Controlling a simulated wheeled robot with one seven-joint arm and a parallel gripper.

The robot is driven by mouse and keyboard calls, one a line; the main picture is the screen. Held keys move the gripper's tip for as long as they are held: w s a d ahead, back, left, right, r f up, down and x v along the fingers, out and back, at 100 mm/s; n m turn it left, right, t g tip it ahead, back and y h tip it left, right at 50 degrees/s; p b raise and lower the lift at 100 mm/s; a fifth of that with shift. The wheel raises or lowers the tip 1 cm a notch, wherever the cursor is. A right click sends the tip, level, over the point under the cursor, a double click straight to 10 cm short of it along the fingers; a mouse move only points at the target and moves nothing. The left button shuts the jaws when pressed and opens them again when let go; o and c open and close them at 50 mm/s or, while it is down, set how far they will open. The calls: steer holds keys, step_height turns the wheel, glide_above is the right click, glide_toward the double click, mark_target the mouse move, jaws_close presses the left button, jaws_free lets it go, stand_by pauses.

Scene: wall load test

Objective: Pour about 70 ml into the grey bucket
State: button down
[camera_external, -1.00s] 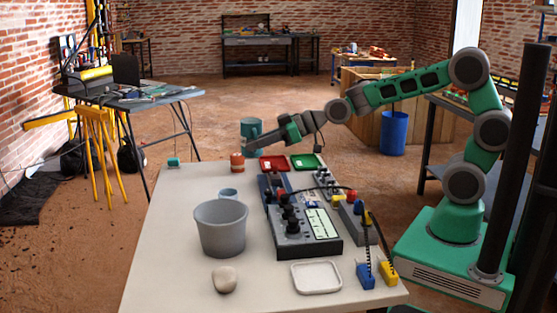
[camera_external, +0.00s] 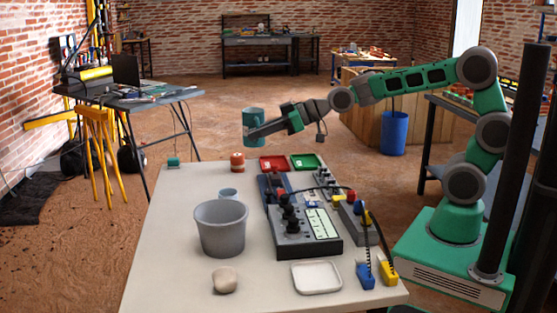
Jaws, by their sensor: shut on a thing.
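The grey bucket (camera_external: 221,231) stands upright on the pale table, left of the middle. I cannot see what is inside it. My gripper (camera_external: 254,131) is shut on a teal mug (camera_external: 254,117) and holds it in the air beyond the far part of the table, well above and behind the bucket. The mug looks about upright. Its contents are hidden.
A red tray (camera_external: 273,163), a green tray (camera_external: 306,161) and an orange jar (camera_external: 237,162) are at the back. A beige lump (camera_external: 225,281) and a white tray (camera_external: 317,277) lie in front.

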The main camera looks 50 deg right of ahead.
step_height(320, 180, up, 2)
steer(key=shift+s+a, duration=0.1)
steer(key=shift+a, duration=0.25)
steer(key=s+a+f+n+g+y+b, duration=0.1)
steer(key=s+a, duration=0.4)
steer(key=a, duration=0.5)
steer(key=s+a+n+g+b, duration=0.1)
steer(key=s+a, duration=0.4)
steer(key=a, duration=0.5)
steer(key=s+a+r+n+y+b, duration=0.1)
steer(key=s+a, duration=0.5)
steer(key=s, duration=0.2)
steer(key=s+a+b, duration=0.1)
steer(key=s+a, duration=0.4)
steer(key=s, duration=0.3)
step_height(320, 180, down, 10)
steer(key=shift+g, duration=0.3)
steer(key=shift+w+r+y+p, duration=0.15)
steer(key=shift+y+p, duration=0.15)
